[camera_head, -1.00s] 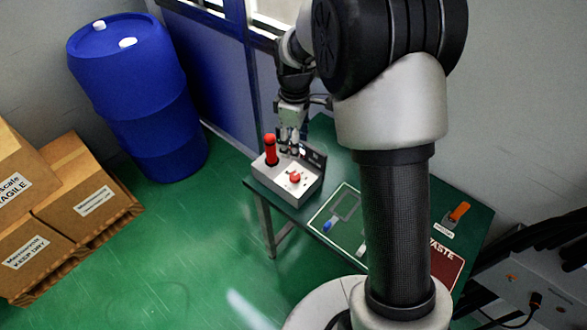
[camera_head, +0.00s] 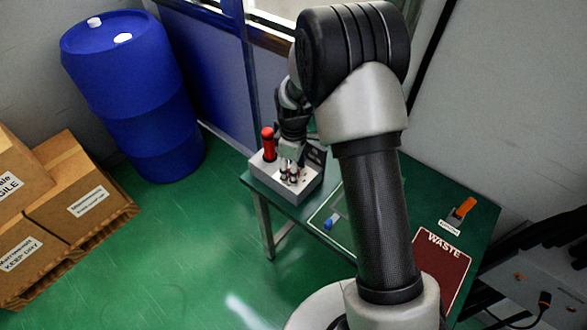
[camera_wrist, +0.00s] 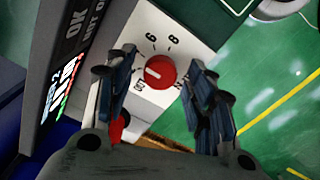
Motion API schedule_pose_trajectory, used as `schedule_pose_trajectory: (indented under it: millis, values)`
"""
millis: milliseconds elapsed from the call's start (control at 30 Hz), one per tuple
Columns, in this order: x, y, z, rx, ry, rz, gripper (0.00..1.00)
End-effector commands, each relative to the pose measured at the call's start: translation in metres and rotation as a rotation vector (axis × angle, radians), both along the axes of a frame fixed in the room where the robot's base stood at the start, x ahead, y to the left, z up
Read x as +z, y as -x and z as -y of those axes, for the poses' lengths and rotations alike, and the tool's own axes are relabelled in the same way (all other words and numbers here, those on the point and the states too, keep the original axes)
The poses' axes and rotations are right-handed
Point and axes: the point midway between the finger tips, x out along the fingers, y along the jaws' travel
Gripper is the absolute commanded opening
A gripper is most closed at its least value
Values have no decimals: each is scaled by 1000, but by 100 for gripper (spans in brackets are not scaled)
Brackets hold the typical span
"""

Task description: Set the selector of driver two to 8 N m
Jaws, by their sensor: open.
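The driver two selector is a red round knob (camera_wrist: 160,72) on the white top of a grey box. In the wrist view its pale pointer mark faces left, and numbers partly surround it; some are too unclear to read. My gripper (camera_wrist: 162,66) is open, with one finger on each side of the knob and a gap showing on both sides. I cannot tell how far above the face the fingertips are. In the head view my gripper (camera_head: 290,174) is low over the box (camera_head: 268,184) and hides the knob.
A red upright cylinder (camera_head: 268,147) stands on the box's left part. A dark panel (camera_wrist: 62,75) marked OK stands beside the dial. The green table (camera_head: 478,225) carries an orange-handled item (camera_head: 464,208) and a red WASTE area (camera_head: 442,262). A blue drum (camera_head: 140,100) stands behind left.

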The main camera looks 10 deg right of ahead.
Motion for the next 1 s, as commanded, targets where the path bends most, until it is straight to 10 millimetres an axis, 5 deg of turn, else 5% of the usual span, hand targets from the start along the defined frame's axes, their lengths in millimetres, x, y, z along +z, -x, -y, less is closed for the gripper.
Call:
schedule_pose_trajectory:
  millis: [133,767,1000]
  values:
    - [0,0,0,0,0,0,48]
    - [0,0,0,0,0,0,6]
    - [1,0,0,-16,0,0,5]
